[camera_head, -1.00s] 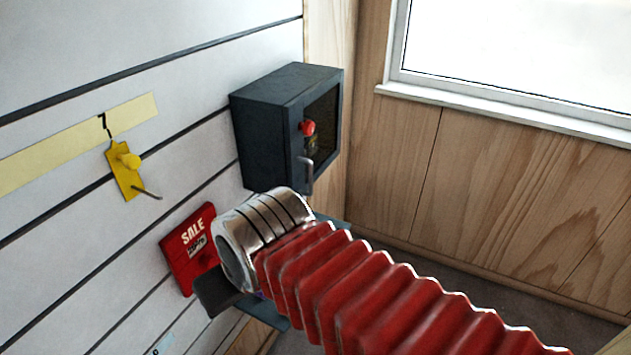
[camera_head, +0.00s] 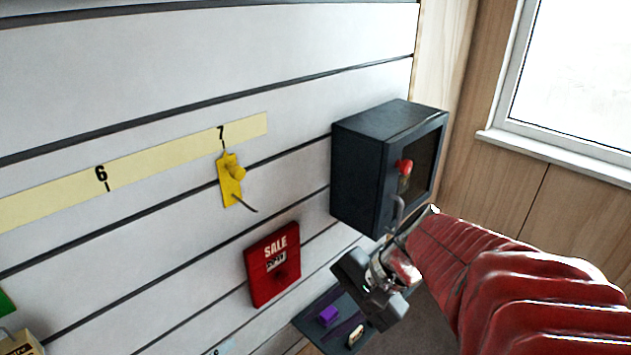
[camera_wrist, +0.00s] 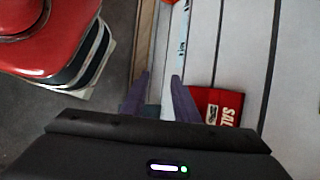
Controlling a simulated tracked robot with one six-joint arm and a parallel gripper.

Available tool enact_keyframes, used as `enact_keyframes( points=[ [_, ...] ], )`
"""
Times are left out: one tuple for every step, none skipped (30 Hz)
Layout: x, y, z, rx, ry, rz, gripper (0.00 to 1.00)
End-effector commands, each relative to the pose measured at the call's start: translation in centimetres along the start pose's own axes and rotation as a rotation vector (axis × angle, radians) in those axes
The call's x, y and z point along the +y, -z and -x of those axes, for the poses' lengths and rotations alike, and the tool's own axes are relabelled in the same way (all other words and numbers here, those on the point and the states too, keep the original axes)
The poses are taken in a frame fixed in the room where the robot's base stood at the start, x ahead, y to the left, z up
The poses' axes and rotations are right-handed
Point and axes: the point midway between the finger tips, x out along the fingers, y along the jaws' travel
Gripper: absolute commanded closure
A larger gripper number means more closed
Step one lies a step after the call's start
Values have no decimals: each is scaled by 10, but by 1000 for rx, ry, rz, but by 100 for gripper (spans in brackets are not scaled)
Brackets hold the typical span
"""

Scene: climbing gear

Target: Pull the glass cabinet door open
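The dark cabinet (camera_head: 362,170) is mounted on the slatted wall in the head view. Its glass door (camera_head: 426,160) faces right and looks shut. A grey bar handle (camera_head: 398,213) is on the door's near edge, below a red knob (camera_head: 404,166). My gripper (camera_head: 370,290) is below the cabinet and its handle, apart from both. In the wrist view my gripper (camera_wrist: 159,78) has its two fingers spread with nothing between them. The cabinet does not clearly show in the wrist view.
A red SALE box (camera_head: 272,265) hangs left of my gripper and also shows in the wrist view (camera_wrist: 216,106). A yellow hook tag (camera_head: 231,180) sticks out farther left. A window (camera_head: 570,90) is at right.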

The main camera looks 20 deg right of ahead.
Motion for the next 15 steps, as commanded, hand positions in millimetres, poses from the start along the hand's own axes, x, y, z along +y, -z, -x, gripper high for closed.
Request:
enact_keyframes(
  points=[
    [-1, 8, 2, -25, 39, -80, 72],
    [-2, 12, 3, -40, 64, -125, 72],
    [-4, 17, 6, -60, 97, -182, 72],
    [-6, 22, 8, -73, 124, -224, 72],
    [-7, 26, 10, -88, 150, -267, 72],
    [-9, 33, 14, -107, 187, -323, 72],
    [-10, 38, 16, -121, 215, -363, 72],
    [-11, 43, 19, -136, 244, -404, 72],
    [-12, 51, 24, -154, 284, -458, 72],
    [-13, 57, 27, -168, 315, -498, 72],
    [-14, 63, 31, -182, 347, -537, 72],
    [-14, 71, 37, -199, 389, -589, 72],
    [-14, 78, 41, -213, 422, -626, 72],
    [-14, 85, 46, -226, 455, -662, 72],
    [-13, 94, 53, -242, 501, -712, 72]
  ],
)
